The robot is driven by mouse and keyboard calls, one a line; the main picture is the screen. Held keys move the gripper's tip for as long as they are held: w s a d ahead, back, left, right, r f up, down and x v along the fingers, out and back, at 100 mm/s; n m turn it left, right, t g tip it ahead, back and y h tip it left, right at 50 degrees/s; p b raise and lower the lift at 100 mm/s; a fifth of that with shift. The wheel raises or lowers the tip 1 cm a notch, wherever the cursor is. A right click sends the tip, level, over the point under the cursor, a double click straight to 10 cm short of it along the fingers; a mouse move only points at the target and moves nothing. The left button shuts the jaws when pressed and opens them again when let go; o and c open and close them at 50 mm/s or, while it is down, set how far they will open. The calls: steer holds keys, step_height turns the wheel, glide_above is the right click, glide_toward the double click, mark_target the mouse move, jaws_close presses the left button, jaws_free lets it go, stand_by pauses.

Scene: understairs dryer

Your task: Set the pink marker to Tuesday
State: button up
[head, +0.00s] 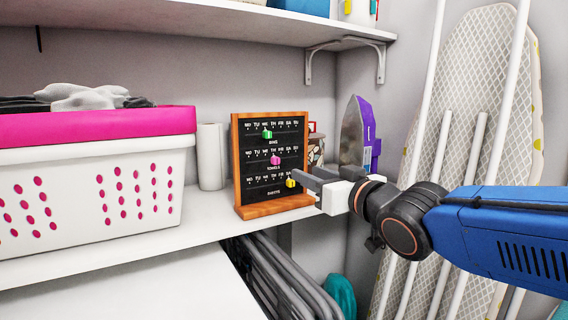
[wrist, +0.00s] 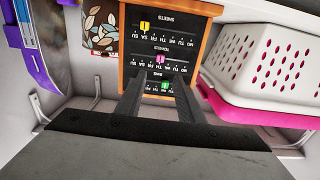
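The wooden-framed black day board (head: 240,150) stands on the white shelf. Its rows read bins, towels and sheets. The pink marker (head: 276,160) is on the middle, towels row, apparently at Thursday; it also shows in the wrist view (wrist: 160,59), where the board appears upside down. The green marker (head: 267,134) is on the bins row, around Wednesday. The yellow marker (head: 290,183) is on the sheets row, around Saturday. My gripper (head: 302,174) is in front of the board's lower right, apart from the pink marker. Its fingers (wrist: 146,80) are spread and empty.
A white basket (head: 90,190) with a pink rim stands left of the board, a white cylinder (head: 211,157) between them. A patterned canister (head: 316,150) and purple iron (head: 367,130) stand to the right. An ironing board (head: 480,80) leans at the right. A shelf (head: 200,20) is overhead.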

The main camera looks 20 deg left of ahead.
mark_target(277, 161)
steer(key=x, duration=1.3)
steer(key=shift+w+a, duration=0.25)
jaws_close()
